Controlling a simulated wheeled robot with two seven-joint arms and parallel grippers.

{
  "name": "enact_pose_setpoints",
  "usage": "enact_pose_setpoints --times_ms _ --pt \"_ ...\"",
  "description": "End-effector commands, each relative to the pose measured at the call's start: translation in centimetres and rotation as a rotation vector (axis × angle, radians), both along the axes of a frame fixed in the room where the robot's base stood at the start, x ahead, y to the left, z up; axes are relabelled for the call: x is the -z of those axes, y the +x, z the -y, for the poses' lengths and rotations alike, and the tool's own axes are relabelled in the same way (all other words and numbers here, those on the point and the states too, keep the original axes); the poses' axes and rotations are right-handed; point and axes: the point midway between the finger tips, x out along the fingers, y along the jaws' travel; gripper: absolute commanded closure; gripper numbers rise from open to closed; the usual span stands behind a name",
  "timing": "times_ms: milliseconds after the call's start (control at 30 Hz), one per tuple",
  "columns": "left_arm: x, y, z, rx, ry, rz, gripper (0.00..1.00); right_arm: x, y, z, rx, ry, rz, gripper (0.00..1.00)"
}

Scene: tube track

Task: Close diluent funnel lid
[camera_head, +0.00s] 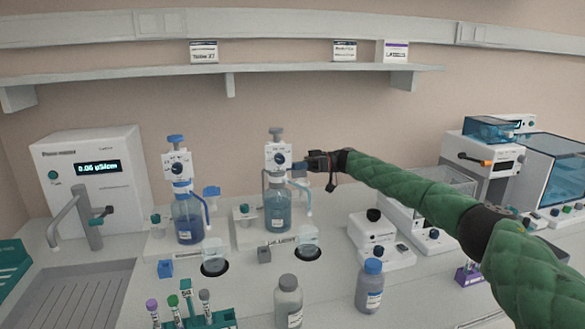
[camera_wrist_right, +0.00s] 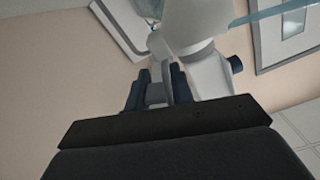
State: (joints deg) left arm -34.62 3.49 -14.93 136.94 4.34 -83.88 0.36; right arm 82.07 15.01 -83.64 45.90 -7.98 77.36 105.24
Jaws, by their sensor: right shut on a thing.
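My right gripper (camera_head: 303,166) reaches in from the right to the side of the right-hand bottle-top dispenser (camera_head: 277,157). This dispenser sits on a bottle of blue liquid (camera_head: 277,211). In the right wrist view, the dark blue fingers (camera_wrist_right: 156,90) are shut around a light grey part (camera_wrist_right: 156,93). A blue piece shows at the fingertips in the head view, but I cannot tell whether it is the funnel lid or a finger. My left gripper is not in view.
A grey bottle (camera_head: 288,302) and a blue-capped bottle (camera_head: 370,287) stand in front. Clear cups (camera_head: 214,262) sit in round wells before the dispensers. A meter (camera_head: 92,180) and sink (camera_head: 75,295) are at left. A tube rack (camera_head: 200,320) is at the front.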

Motion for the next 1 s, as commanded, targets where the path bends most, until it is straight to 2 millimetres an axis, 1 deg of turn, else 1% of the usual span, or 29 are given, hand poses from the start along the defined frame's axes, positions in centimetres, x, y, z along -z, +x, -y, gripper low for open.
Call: enact_pose_setpoints --times_ms 167,367,700,1000 --pt "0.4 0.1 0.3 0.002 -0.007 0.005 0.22 -0.2 -0.2 0.1 0.003 0.020 0.058 1.00" --pt "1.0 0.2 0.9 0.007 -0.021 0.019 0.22 -0.4 -0.6 0.3 0.002 0.060 0.178 1.00" --pt "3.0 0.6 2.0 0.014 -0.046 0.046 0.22 -0.7 -1.5 0.5 0.002 0.133 0.401 1.00" --pt "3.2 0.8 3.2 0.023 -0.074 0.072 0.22 -0.9 -1.9 0.7 0.002 0.163 0.500 1.00"
